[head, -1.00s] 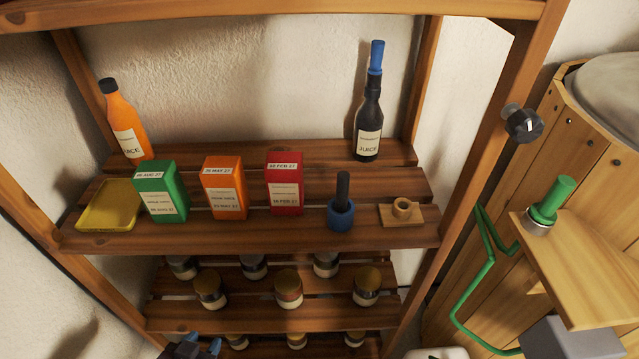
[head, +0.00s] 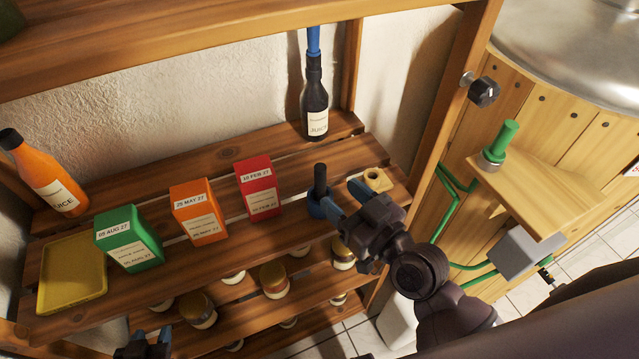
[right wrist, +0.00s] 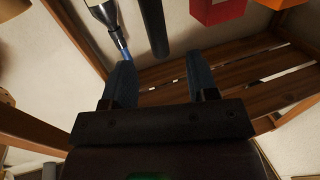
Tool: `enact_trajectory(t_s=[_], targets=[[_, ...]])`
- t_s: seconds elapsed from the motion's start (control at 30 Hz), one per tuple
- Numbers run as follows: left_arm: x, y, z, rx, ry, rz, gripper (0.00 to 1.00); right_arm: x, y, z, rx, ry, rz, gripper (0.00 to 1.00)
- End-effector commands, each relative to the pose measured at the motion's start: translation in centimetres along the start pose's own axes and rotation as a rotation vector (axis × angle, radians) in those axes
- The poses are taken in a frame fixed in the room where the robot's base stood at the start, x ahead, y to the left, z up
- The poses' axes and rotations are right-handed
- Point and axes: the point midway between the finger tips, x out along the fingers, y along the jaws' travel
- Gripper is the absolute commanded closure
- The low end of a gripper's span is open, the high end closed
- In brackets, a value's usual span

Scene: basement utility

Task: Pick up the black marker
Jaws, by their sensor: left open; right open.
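My left gripper (head: 143,347) is at the bottom left edge of the head view, partly cut off, open and well away from the marker.
Red (head: 258,188), orange (head: 198,212) and green (head: 129,238) cartons line the shelf, with a yellow tray (head: 72,272) at left. A dark bottle (head: 314,105) stands behind the marker; a wooden piece (head: 376,180) lies right of it. Jars fill the shelf below. A shelf post (head: 425,130) rises at right.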

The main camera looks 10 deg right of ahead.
Motion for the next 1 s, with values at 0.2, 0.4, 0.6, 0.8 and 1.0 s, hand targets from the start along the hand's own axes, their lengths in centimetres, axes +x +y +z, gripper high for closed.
enact_trajectory(t_s=[0.2,0.4,0.6,0.8,1.0], targets=[[0.0,0.1,-0.6,-0.003,0.009,0.001,0.57,1.8,0.0,0.1,0.001,-0.002,0.001,0.47],[0.0,0.2,-1.0,-0.004,0.014,0.002,0.57,3.6,0.1,0.5,0.002,-0.001,0.000,0.47],[0.0,0.2,-1.4,-0.003,0.019,0.003,0.57,6.2,0.2,0.8,0.002,-0.001,0.002,0.47],[0.0,0.1,-1.5,-0.002,0.021,0.003,0.57,7.0,0.1,0.9,0.001,-0.003,0.001,0.47],[0.0,0.1,-1.5,-0.001,0.021,0.003,0.57,7.0,0.1,0.9,0.001,-0.003,0.001,0.51]])
